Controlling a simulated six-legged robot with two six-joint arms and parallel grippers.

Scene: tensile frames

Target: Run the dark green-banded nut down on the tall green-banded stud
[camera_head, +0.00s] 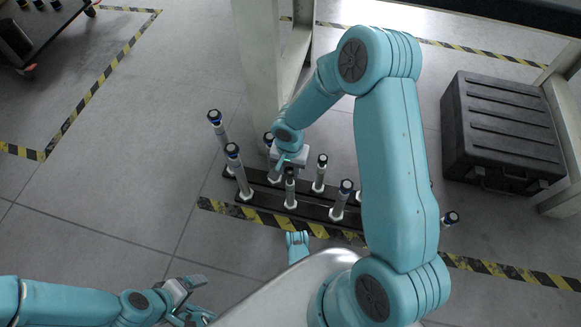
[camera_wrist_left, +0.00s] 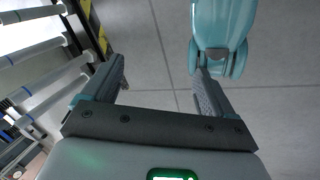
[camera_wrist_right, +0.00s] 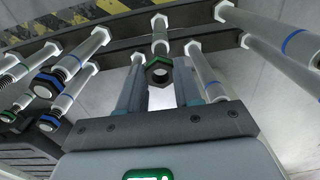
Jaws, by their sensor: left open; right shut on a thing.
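My right gripper (camera_head: 285,166) is shut on a dark hex nut (camera_wrist_right: 157,72) with a green band, held between the fingertips in the right wrist view. A pale stud (camera_wrist_right: 160,38) stands straight behind the nut in that view; the same stud (camera_head: 290,190) seems to be just below the gripper in the head view. I cannot tell whether the nut is around the stud's thread or apart from it. My left gripper (camera_head: 203,299) is open and empty at the lower left, well away from the studs; its spread fingers show in the left wrist view (camera_wrist_left: 160,90).
Several other studs with dark tops, one of them the left front stud (camera_head: 238,172), stand close around on two dark rails (camera_head: 262,199). A pale post (camera_head: 258,60) rises behind. A black case (camera_head: 500,130) sits at the right.

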